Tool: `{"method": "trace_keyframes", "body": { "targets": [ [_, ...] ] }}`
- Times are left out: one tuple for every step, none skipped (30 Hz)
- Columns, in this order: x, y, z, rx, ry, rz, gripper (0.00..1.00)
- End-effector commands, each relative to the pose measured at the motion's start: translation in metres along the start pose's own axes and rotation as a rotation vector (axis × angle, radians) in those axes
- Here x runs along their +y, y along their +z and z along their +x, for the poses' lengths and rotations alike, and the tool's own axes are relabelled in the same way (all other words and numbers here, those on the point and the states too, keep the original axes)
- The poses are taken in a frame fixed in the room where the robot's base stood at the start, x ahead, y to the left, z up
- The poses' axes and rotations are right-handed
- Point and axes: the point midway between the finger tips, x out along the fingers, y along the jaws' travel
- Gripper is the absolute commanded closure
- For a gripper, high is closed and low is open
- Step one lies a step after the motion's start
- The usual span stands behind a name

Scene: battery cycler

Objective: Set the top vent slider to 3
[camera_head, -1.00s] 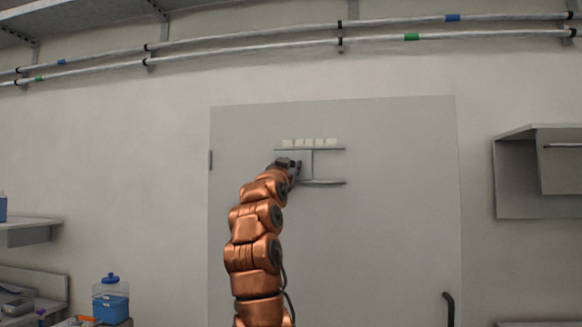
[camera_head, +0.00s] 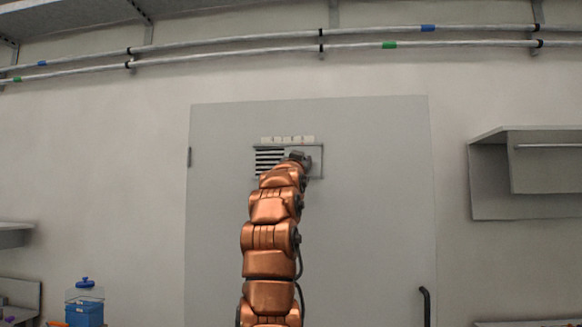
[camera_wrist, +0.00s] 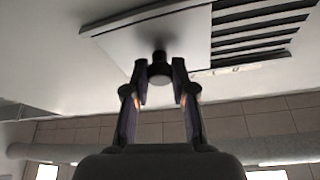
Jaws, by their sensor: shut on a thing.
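The top vent (camera_head: 268,160) sits high on the grey door, with dark slats bare on its left side. Its pale slider plate (camera_head: 316,161) covers the right side, partly hidden by my gripper. In the wrist view, the plate (camera_wrist: 185,38) fills the left of the vent and the slats (camera_wrist: 262,28) show at the right. My gripper (camera_wrist: 160,78) is closed around the dark round knob (camera_wrist: 159,72) on the plate. White number labels (camera_head: 287,139) run above the vent; the figures are too small to read surely.
The grey door (camera_head: 370,200) has a dark handle (camera_head: 426,305) at lower right. Pipes (camera_head: 220,48) run along the wall above. A shelf unit (camera_head: 525,170) is at the right and a blue container (camera_head: 85,308) at lower left. The door face around the vent is clear.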

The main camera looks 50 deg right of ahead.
Motion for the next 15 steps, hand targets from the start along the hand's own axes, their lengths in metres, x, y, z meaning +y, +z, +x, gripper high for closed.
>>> {"method": "trace_keyframes", "body": {
  "targets": [
    [0.0029,-0.0029,-0.0004,0.004,0.002,0.001,1.0],
    [0.0032,-0.003,-0.0003,0.004,0.003,0.001,1.0],
    [0.0034,-0.003,-0.0001,0.004,0.003,0.001,1.0],
    [0.0035,-0.0031,-0.0001,0.004,0.003,0.001,1.0],
    [0.0036,-0.0031,-0.0001,0.004,0.004,0.001,1.0],
    [0.0039,-0.0031,0.0,0.004,0.004,0.001,1.0],
    [0.004,-0.003,0.0,0.004,0.004,0.001,1.0],
    [0.0042,-0.0029,0.0001,0.003,0.005,0.001,1.0],
    [0.0044,-0.0029,0.0001,0.004,0.005,0.001,1.0],
    [0.0045,-0.0029,0.0001,0.003,0.005,0.001,0.73],
    [0.0047,-0.0028,0.0001,0.003,0.006,0.0,0.7],
    [0.0048,-0.0027,0.0002,0.003,0.006,0.0,0.66],
    [0.0047,-0.0027,0.0002,0.003,0.006,0.0,0.63],
    [0.0046,-0.0025,0.0002,0.003,0.006,0.0,0.6],
    [0.0044,-0.0022,0.0002,0.002,0.005,0.0,0.55]
  ]
}}
